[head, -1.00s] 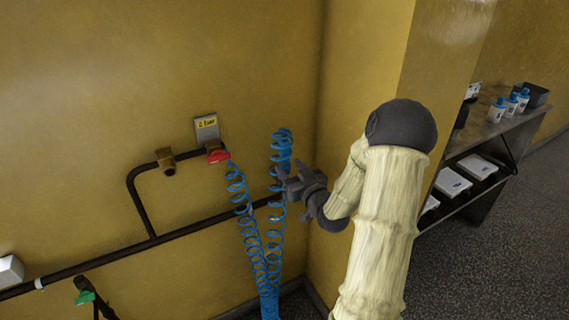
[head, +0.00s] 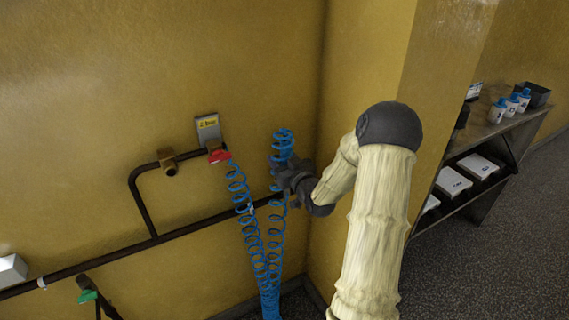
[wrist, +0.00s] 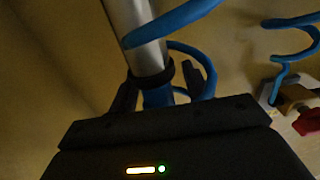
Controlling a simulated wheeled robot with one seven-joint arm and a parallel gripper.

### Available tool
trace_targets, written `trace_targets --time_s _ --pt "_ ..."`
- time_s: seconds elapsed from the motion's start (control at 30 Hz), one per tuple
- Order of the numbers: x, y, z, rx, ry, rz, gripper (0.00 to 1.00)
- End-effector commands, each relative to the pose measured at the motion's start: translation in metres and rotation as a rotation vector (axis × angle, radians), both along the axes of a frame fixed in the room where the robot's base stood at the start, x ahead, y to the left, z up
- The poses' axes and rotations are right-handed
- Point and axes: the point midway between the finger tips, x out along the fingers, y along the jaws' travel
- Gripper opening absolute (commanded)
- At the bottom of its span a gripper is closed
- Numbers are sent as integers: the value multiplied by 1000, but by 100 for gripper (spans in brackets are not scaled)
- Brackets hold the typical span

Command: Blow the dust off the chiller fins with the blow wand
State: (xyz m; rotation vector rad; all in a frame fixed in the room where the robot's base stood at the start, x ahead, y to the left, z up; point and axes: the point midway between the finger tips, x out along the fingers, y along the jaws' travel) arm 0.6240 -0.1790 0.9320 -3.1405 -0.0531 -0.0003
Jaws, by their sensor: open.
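My gripper (head: 290,180) is at the right-hand blue coiled hose, near the wall corner. In the wrist view its dark fingers (wrist: 158,88) are open, one on each side of a silver tube (wrist: 146,45) with a black collar and a blue section below. This looks like the blow wand. I cannot tell whether the fingers touch it. The blue coiled hose (head: 281,150) loops around the tube and hangs in a long loop up to the red-handled valve (head: 219,157). In the head view my gripper hides part of the hose and the tube. The chiller fins are not in view.
A dark pipe (head: 190,230) runs along the yellow wall, with a brass fitting (head: 168,163) and a green-handled valve (head: 86,297). A wall corner stands close behind and right of my gripper. A shelf (head: 497,128) with bottles and white boxes is at the right. The floor beside it is clear.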

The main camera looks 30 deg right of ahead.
Motion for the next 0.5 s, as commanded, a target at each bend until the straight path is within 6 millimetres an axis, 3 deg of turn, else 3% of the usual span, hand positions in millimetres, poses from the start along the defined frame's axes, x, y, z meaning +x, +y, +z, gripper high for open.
trace_targets --time_s 0.17,0.43,0.5 --pt "0 -1 0 0 0 -1 49" --pt "0 -1 0 0 0 -1 0" --pt "0 -1 0 -1 -1 -1 0"
